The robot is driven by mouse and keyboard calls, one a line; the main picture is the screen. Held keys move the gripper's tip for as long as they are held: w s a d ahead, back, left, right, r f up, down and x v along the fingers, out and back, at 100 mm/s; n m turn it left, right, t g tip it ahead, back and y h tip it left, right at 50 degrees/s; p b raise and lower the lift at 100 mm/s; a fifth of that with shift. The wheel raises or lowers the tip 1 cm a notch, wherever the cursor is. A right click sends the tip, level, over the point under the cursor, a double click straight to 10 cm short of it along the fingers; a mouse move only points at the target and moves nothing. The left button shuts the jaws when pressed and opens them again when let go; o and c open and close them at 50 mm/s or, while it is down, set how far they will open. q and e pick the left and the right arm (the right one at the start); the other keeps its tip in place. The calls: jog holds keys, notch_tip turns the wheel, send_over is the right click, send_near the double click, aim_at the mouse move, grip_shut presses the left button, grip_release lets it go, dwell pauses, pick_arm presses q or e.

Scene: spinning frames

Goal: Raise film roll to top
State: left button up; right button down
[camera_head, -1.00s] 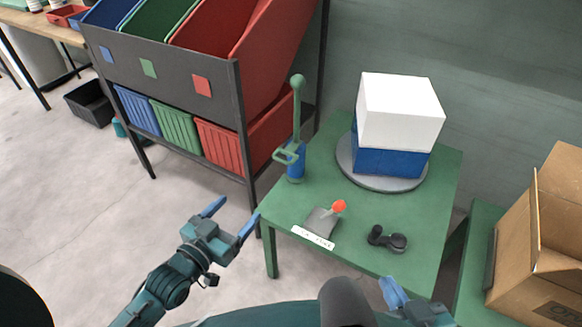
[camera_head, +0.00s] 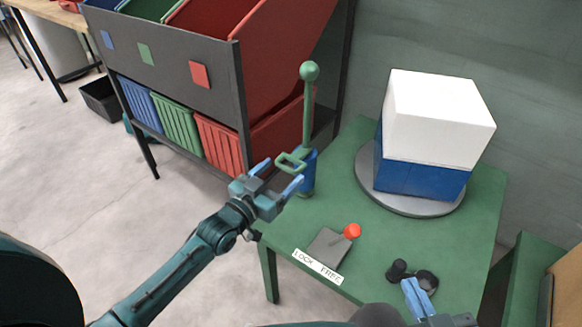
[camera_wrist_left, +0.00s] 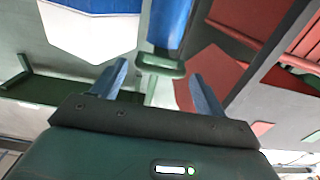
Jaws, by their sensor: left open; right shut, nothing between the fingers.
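The film roll (camera_head: 308,178) is a blue cylinder low on an upright green post (camera_head: 308,110) with a ball top, at the green table's left corner. A green loop handle (camera_head: 289,161) sticks out from it to the left. My left gripper (camera_head: 277,176) is open beside the handle. In the left wrist view the handle (camera_wrist_left: 160,66) shows between the two fingers, just beyond or at their tips; contact cannot be told. The blue roll (camera_wrist_left: 168,22) is above it there. My right gripper (camera_head: 416,290) is shut and empty at the table's front edge.
A lever with a red knob (camera_head: 351,231) and a "LOCK FREE" label (camera_head: 318,266) sits near the table front. A small black device (camera_head: 397,271) is by my right gripper. A white-topped blue box (camera_head: 420,178) stands on a grey turntable (camera_head: 367,190). A bin rack (camera_head: 180,75) stands behind left.

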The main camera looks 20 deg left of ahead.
pick_arm(q)
jog(key=x, duration=0.4)
jog(key=shift+w+d+b, duration=0.1)
jog(key=shift+w+b, duration=0.25)
jog(key=shift+b, duration=0.05)
pick_arm(e)
jog(key=shift+w+a+t, duration=0.15)
jog(key=shift+w+t, duration=0.05)
jog(key=shift+t, duration=0.3)
